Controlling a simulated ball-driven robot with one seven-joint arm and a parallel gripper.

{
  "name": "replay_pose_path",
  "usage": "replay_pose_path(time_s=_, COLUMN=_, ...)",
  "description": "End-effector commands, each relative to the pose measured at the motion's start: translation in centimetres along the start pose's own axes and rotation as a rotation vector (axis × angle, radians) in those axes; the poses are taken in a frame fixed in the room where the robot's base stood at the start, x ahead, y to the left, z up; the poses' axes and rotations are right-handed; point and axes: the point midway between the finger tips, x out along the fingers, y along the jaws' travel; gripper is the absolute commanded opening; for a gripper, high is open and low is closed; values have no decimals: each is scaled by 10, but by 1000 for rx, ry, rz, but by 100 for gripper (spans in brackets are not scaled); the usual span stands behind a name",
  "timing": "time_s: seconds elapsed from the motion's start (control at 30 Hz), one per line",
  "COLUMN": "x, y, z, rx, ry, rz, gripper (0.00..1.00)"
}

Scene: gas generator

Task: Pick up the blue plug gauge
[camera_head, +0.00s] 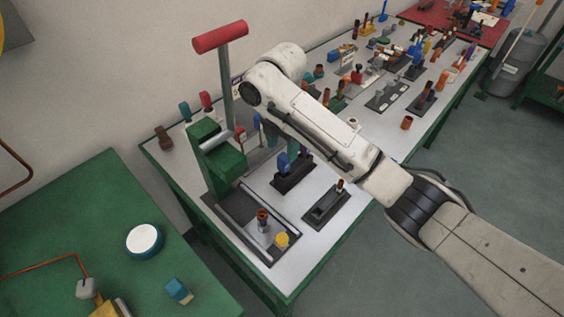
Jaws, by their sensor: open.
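A blue upright piece (283,164), which looks like the blue plug gauge, stands on a black base (292,181) on the light-topped bench (245,192). A second blue part shows close to its right, partly behind my arm; I cannot tell whether it belongs to the same piece. My arm reaches in from the lower right, over the bench. Its wrist bends down behind the forearm, above and behind the blue piece. I cannot make out my gripper's fingers, and nothing visible is held.
A green press (222,165) with a red-handled lever (220,37) stands left of the blue piece. A black holder (326,205) with a small upright part is in front. Several gauges and stands crowd the bench's far end. A green table (75,225) is at left.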

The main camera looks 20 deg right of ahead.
Motion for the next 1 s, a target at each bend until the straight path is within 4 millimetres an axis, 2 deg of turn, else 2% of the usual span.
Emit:
replay_pose_path(time_s=0.1, x=15, y=0, z=0, rx=1, ry=-1, rz=-2, gripper=60)
replay_pose_path(time_s=0.37, x=34, y=-1, z=2, rx=1, ry=-1, rz=-2, gripper=60)
replay_pose_path(time_s=0.63, x=70, y=-2, z=4, rx=1, ry=-1, rz=-2, gripper=60)
replay_pose_path(time_s=0.93, x=77, y=-2, z=4, rx=0, ry=-1, rz=1, gripper=60)
replay_pose_path(time_s=1.0, x=76, y=-2, z=4, rx=0, ry=-1, rz=1, gripper=55)
